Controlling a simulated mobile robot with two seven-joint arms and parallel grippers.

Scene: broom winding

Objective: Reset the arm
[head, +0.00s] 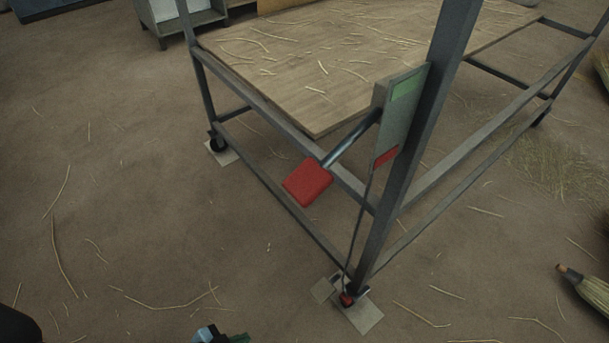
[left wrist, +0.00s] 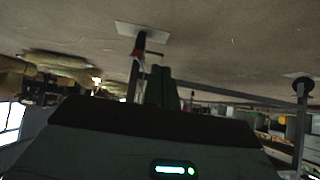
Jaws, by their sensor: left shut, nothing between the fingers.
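My left gripper (head: 218,336) shows only in part at the bottom edge of the head view, dark with a bit of blue. In the left wrist view its dark fingers (left wrist: 162,90) are together with nothing held. It is apart from the metal frame cart (head: 205,90) in front of me. A lever with a red pad (head: 308,183) sticks out from a grey box with a green label (head: 407,87) on the cart's near post. My right gripper is not in view.
The cart holds a wooden board (head: 300,100) strewn with straw. Its near foot stands on a pale plate (head: 362,315), which also shows in the left wrist view (left wrist: 141,29). A broom-like straw bundle (head: 588,290) lies at right. The floor at left is clear but for straw.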

